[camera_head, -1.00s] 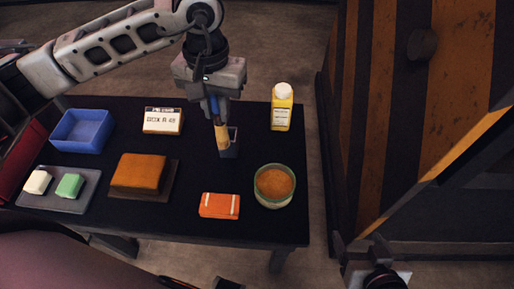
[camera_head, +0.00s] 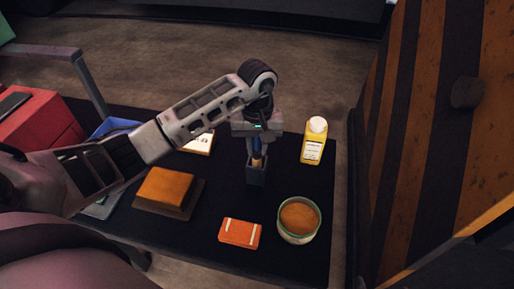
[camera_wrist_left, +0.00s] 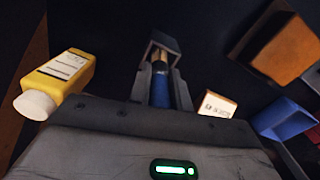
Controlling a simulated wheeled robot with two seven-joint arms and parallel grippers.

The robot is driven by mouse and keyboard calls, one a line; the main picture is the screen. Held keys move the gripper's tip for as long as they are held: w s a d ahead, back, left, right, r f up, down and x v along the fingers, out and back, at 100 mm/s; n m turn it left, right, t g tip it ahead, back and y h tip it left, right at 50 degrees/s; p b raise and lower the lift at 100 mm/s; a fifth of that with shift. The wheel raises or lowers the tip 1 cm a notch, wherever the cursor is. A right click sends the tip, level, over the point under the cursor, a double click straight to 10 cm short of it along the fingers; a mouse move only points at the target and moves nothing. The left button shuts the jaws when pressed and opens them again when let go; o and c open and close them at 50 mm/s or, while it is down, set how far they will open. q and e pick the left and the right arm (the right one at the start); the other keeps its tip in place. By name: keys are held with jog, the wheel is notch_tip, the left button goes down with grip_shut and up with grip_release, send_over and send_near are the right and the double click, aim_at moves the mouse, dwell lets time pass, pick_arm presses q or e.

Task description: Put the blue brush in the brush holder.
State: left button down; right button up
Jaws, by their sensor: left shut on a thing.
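The blue brush (camera_head: 257,150) points down, its blue handle in my left gripper (camera_head: 257,140), which is shut on it. Its tan lower part meets the dark brush holder (camera_head: 257,176) on the table, and the lower end is hidden inside the holder's opening. In the left wrist view the blue handle (camera_wrist_left: 160,90) lies between the fingers, and the tan end reaches into the square mouth of the holder (camera_wrist_left: 165,41). I cannot tell how deep the brush sits. My right gripper is not in view.
A yellow bottle (camera_head: 313,142) stands right of the holder. A bowl of orange-brown stuff (camera_head: 299,220) and an orange packet (camera_head: 240,233) lie in front. An orange block (camera_head: 165,188) is to the left, with a white-labelled box (camera_head: 199,144) and blue bin (camera_head: 112,127) behind. A red box (camera_head: 40,125) stands far left.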

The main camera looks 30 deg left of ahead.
pick_arm(q)
jog(key=shift+f, duration=0.6)
